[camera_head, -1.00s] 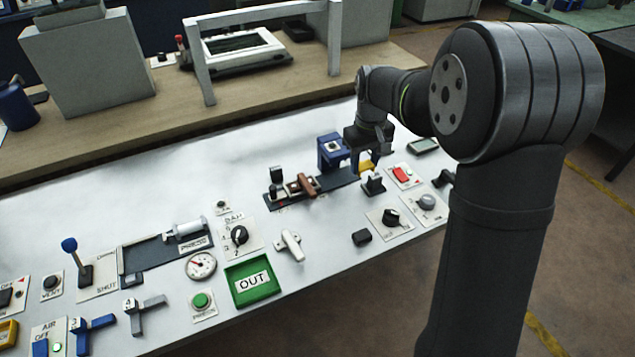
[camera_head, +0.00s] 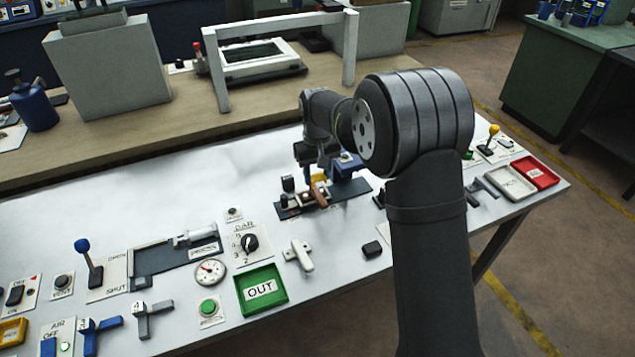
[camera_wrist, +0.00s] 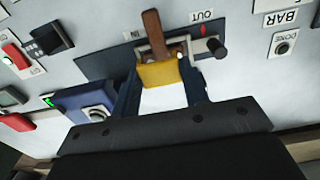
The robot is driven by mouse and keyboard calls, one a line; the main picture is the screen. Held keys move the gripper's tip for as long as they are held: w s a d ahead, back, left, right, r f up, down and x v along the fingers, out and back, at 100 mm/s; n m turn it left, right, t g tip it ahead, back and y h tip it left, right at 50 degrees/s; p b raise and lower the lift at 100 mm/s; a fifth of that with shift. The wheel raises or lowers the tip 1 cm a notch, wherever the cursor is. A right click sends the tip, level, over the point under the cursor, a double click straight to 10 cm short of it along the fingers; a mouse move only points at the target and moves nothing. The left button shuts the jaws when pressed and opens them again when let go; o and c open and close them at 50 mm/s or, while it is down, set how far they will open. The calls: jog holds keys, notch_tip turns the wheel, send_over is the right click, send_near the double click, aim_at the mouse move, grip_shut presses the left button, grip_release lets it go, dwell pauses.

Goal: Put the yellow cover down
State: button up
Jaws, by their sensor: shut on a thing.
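The yellow cover (camera_wrist: 160,76) sits between the two dark fingers of my gripper (camera_wrist: 158,84) in the wrist view, and my gripper is shut on it. In the head view the yellow cover (camera_head: 319,178) shows as a small patch below my gripper (camera_head: 318,172). It is beside the brown lever (camera_wrist: 153,32) on a dark plate (camera_wrist: 97,64) marked IN and OUT. In the wrist view its edge meets the near end of the lever; I cannot tell whether they touch or whether the cover rests on the plate. The brown lever (camera_head: 320,193) also shows in the head view.
A blue block with a button (camera_wrist: 85,105) stands close beside my gripper. A black knob (camera_wrist: 216,47) rises at the OUT end of the plate. A green OUT tray (camera_head: 262,306) and a white handle (camera_head: 302,255) lie nearer. Bare white bench lies left of the plate.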

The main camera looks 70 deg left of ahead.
aim_at(317, 177)
jog(key=shift+f, duration=1.75)
jog(key=shift+f, duration=0.25)
jog(key=shift+f, duration=0.35)
jog(key=o, duration=0.9)
jog(key=shift+o, duration=0.2)
jog(key=shift+r, duration=0.1)
notch_tip(317, 177, up, 13)
jog(key=shift+r, duration=0.1)
jog(key=shift+f, duration=0.2)
